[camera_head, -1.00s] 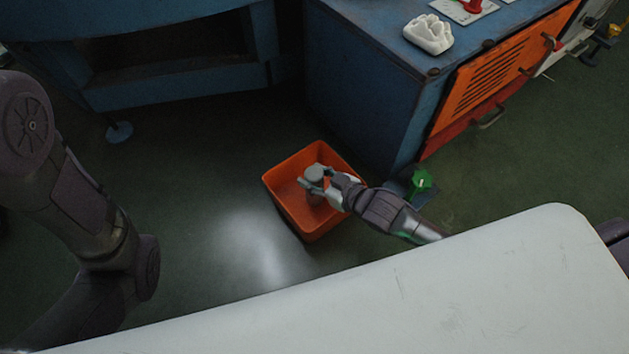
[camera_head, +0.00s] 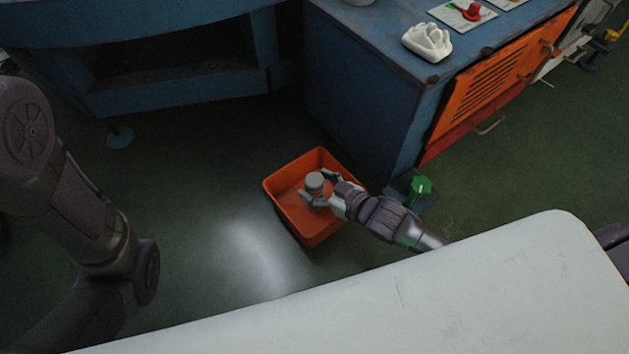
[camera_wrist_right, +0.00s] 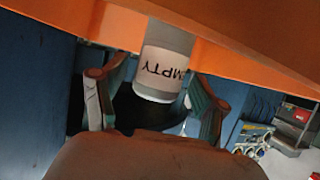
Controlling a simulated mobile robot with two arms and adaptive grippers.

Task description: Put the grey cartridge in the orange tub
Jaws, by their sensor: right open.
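The orange tub (camera_head: 290,176) sits on the dark floor beside the blue cabinet. The grey cartridge (camera_head: 314,182) is inside the tub's outline in the head view, between the fingers of my right gripper (camera_head: 318,187). In the right wrist view the cartridge (camera_wrist_right: 166,62) carries a white label reading "EMPTY", and the orange tub wall (camera_wrist_right: 225,60) is behind it. My right gripper (camera_wrist_right: 155,98) is open, with a finger on each side of the cartridge and visible gaps. Whether the cartridge rests on the tub's bottom cannot be seen clearly. My left gripper is not in view.
The blue cabinet (camera_head: 360,110) with an orange vented door (camera_head: 500,75) stands right behind the tub. A green object (camera_head: 421,187) is on the floor right of my right wrist. A white surface (camera_head: 400,295) fills the lower foreground. Floor left of the tub is clear.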

